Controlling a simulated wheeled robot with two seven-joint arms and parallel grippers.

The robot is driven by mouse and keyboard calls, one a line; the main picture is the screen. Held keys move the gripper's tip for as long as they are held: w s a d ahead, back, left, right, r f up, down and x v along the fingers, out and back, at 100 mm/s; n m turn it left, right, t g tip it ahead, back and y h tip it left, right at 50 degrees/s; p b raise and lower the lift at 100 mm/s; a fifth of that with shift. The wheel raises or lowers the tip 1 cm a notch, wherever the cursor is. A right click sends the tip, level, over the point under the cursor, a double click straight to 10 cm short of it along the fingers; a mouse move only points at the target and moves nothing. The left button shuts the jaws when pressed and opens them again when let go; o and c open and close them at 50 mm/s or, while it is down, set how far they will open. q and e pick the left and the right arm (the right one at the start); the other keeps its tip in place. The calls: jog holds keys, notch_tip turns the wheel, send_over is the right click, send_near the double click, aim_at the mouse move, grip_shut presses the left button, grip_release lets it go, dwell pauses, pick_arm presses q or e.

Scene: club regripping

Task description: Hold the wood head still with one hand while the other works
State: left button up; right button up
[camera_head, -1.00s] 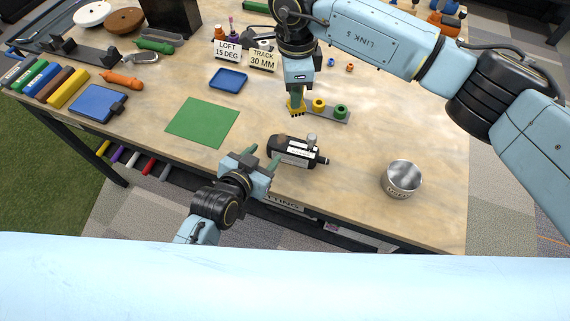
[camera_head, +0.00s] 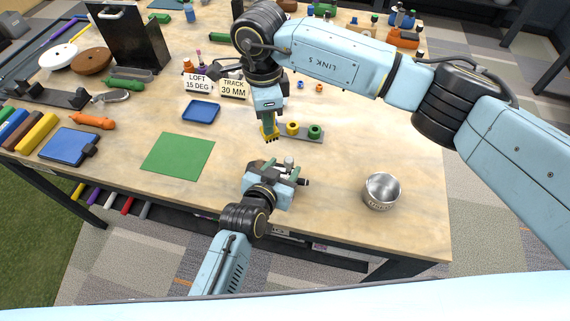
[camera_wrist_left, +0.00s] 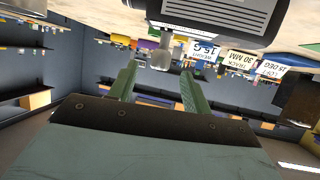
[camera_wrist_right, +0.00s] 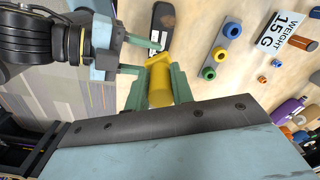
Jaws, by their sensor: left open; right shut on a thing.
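The wood head, black with a silver neck, lies near the front of the table, mostly hidden behind my left gripper (camera_head: 283,168) in the head view. Its striped face (camera_wrist_left: 215,14) shows at the top of the left wrist view, and its dark body (camera_wrist_right: 162,24) in the right wrist view. My left gripper is open, its two green fingers beside the head; whether they touch it I cannot tell. My right gripper (camera_head: 268,114) is shut on a yellow tool (camera_wrist_right: 159,84), held pointing down above the table, behind the head.
A grey strip (camera_head: 304,133) with yellow and green rings sits right of the yellow tool. A metal bowl (camera_head: 381,191) stands to the right, a green mat (camera_head: 178,154) to the left. A blue tray (camera_head: 201,110) and label cards (camera_head: 233,88) lie further back.

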pick_arm(q)
jog(key=shift+x, duration=1.1)
jog(key=shift+c, duration=0.2)
grip_shut()
dwell(0.5)
pick_arm(e)
jog(key=w+a+f+n, duration=0.2)
jog(key=a+f+n, duration=0.1)
jog(key=f+n, duration=0.2)
jog(key=shift+a+n, duration=0.2)
jog(key=shift+n, duration=0.3)
jog(key=shift+f, duration=0.1)
